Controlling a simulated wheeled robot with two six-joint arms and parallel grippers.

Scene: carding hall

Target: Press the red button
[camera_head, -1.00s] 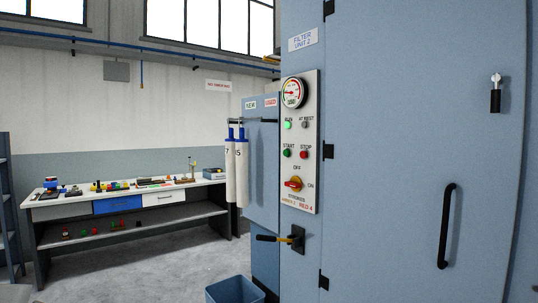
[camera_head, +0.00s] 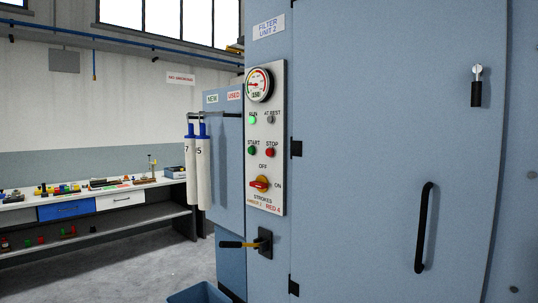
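The red button (camera_head: 270,152), labelled STOP, is on the pale control panel (camera_head: 279,185) of the blue filter unit, near the centre of the head view. A green START button (camera_head: 252,151) sits just left of it. Above them are a lit green RUN lamp (camera_head: 252,120) and a dark AT REST lamp (camera_head: 271,119). A red and yellow rotary switch (camera_head: 260,183), marked OFF and ON, is below. Neither of my grippers is in view, and nothing covers the red button.
A round gauge (camera_head: 259,85) tops the panel. The cabinet door (camera_head: 380,130) has a black handle (camera_head: 424,227). A blue bin (camera_head: 199,294) stands on the floor. A cluttered workbench (camera_head: 100,206) is at the left.

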